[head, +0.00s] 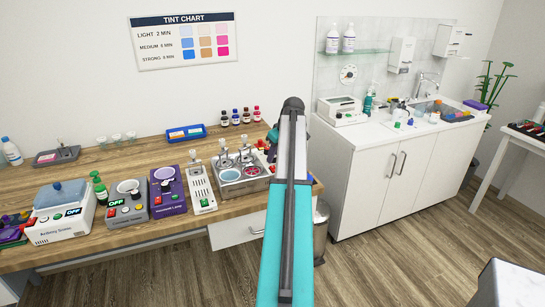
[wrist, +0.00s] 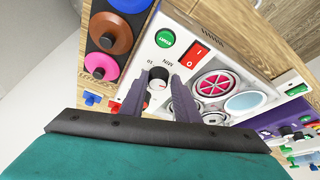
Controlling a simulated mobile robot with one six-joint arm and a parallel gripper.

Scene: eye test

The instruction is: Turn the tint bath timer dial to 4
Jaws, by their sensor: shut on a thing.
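The tint bath (head: 258,184) is a pale metal box with round wells on the wooden counter in the head view. In the wrist view its light panel (wrist: 150,52) carries a small dark timer dial (wrist: 157,76) with a pale and red mark. A "MIN" label is beside the dial; its numbers are too small to read surely. My gripper (wrist: 158,80) has its two dark fingers on either side of the dial and is shut on it. In the head view my arm hides the gripper and dial.
A green START button (wrist: 165,38) and a red switch (wrist: 195,55) are close to the dial. Pink (wrist: 214,84) and pale blue (wrist: 247,103) wells lie to the right. A dark holder with coloured discs (wrist: 110,35) is at left. A purple lamp unit (head: 167,190) stands on the counter.

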